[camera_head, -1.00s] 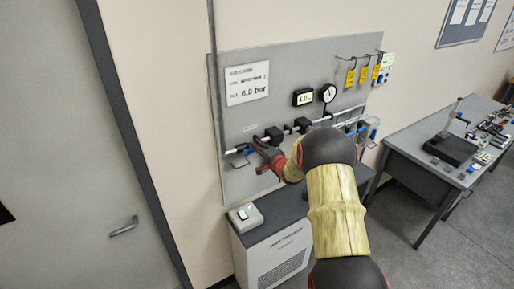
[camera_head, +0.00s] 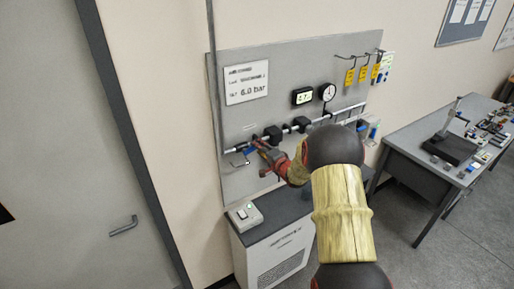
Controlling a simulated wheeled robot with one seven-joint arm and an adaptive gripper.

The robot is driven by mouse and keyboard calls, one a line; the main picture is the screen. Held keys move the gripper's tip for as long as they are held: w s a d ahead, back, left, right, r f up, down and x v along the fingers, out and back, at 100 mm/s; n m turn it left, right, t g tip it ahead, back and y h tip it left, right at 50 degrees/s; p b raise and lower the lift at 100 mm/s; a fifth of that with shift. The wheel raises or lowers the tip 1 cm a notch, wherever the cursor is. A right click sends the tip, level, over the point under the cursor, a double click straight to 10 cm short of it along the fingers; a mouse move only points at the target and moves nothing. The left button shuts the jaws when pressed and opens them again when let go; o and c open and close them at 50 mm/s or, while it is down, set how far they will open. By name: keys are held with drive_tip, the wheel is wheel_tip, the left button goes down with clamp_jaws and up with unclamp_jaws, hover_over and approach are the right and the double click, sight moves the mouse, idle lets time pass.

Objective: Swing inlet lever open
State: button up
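My gripper (camera_head: 257,155), red and dark, is right at the lever, just below the pipe. It covers part of the lever's surroundings. The fingers are too small to tell whether they are open or closed, or whether they touch the handle. My arm comes up from the lower right and hides the right part of the pipe's lower side.
The panel (camera_head: 285,75) carries a digital display (camera_head: 303,96), a round gauge (camera_head: 327,92) and yellow tags (camera_head: 363,74) on hooks. A grey cabinet (camera_head: 272,255) with a switch box (camera_head: 243,216) stands below. A workbench (camera_head: 412,166) with tools is at right.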

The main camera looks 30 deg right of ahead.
drive_tip(key=s+r, duration=0.1)
drive_tip(key=s, duration=0.8)
drive_tip(key=shift+r, duration=0.35)
drive_tip(key=shift+c, duration=0.2)
